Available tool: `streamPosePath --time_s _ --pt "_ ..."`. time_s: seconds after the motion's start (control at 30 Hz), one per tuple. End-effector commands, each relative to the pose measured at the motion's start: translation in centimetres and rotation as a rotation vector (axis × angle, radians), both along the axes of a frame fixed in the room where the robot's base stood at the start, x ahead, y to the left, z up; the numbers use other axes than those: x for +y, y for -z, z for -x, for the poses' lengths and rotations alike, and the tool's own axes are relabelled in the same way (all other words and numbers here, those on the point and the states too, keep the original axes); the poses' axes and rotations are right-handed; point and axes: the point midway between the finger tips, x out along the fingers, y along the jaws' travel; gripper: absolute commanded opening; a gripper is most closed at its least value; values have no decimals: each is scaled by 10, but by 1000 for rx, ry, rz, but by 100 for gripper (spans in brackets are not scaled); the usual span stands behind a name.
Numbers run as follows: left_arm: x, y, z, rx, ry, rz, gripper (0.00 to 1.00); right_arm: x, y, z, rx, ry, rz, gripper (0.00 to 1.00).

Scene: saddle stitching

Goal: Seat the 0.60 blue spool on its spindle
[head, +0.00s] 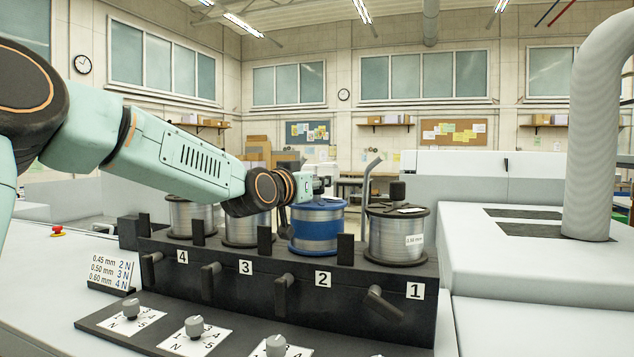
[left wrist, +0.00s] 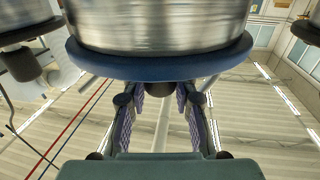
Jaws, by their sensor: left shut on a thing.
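The blue spool (head: 318,228), wound with silver wire between blue flanges, is upright at the station marked 2 on the black spool rack (head: 250,268). My left gripper (head: 318,188) reaches in from the left above it and is shut on it at the top. In the left wrist view the blue spool (left wrist: 160,62) fills the top, and my left gripper's fingers (left wrist: 158,92) close in at its blue flange. The spindle is hidden, and I cannot tell whether the spool rests fully on the rack. My right gripper is not in view.
A black-flanged spool (head: 396,235) stands at station 1, close on the right. Another spool (head: 247,229) stands at station 3 and one (head: 188,216) at station 4. A bent metal rod (head: 366,183) rises between stations 1 and 2. Black levers (head: 283,290) project from the rack front.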

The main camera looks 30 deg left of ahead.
Motion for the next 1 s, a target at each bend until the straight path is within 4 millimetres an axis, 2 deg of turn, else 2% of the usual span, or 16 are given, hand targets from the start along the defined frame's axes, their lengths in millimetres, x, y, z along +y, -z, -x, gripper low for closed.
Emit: streamPosePath --time_s 0.03,0.17,0.2,0.5,0.7,0.73,0.77,0.87,1.0 --pt "2 -8 0 -21 -5 -4 0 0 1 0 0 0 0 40" --pt "2 -6 1 -21 -5 -4 0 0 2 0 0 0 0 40" --pt "2 -6 1 -21 -5 -4 28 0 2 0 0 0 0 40" --pt "1 -1 0 -9 -2 -3 53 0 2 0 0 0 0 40" --pt "0 1 0 -5 -1 0 54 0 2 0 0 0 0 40" --pt "-1 10 0 16 4 4 54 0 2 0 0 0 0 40" --pt "-1 10 0 16 4 4 54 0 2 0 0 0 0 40" --pt "-1 4 0 10 2 2 54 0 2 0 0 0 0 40" --pt "-1 -18 0 2 1 -2 54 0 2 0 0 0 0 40"
